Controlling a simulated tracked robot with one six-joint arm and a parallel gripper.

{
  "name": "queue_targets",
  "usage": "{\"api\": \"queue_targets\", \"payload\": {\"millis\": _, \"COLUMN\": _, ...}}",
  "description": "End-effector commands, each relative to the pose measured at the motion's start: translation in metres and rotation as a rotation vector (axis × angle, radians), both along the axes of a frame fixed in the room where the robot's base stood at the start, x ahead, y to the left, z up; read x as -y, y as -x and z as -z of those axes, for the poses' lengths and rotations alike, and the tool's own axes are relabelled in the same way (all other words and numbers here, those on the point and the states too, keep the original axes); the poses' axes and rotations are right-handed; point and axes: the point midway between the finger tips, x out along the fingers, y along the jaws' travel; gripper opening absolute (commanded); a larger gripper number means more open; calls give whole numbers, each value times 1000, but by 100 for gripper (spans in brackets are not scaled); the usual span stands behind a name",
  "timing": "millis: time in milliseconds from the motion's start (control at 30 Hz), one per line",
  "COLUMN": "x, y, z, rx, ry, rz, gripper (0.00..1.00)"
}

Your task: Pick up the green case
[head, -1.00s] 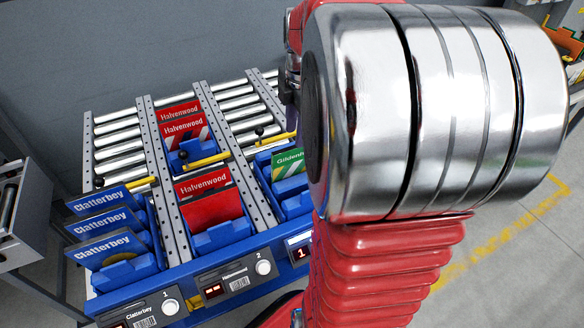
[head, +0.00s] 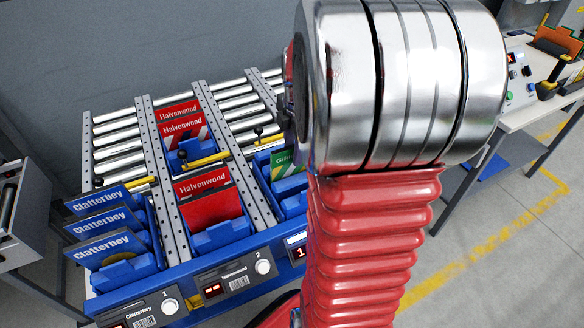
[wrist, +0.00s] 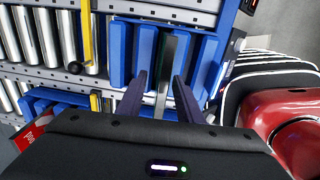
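The green case (head: 283,166) stands in a blue holder in the third lane of the roller rack in the head view, with its right part hidden behind my arm. In the wrist view a thin, dark green upright edge, likely the case (wrist: 171,62), shows between blue holder walls. My gripper (wrist: 159,80) is open, with one dark finger on each side of that edge. I see a gap on both sides; I cannot tell how deep the fingers reach. My gripper is hidden in the head view.
Yellow bars (head: 207,160) with black knobs cross the lanes. A workbench (head: 520,110) stands at the right. The floor between is clear.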

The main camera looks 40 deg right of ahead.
Motion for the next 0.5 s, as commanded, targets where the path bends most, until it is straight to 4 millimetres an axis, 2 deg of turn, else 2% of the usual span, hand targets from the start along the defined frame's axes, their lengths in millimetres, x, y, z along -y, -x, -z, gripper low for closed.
{"api": "queue_targets", "payload": {"millis": 300, "x": 2, "y": -2, "z": 40, "rx": -3, "ry": -2, "rz": 1, "gripper": 33}}
{"api": "queue_targets", "payload": {"millis": 500, "x": 2, "y": -3, "z": 44, "rx": 0, "ry": 0, "rz": 1, "gripper": 33}}
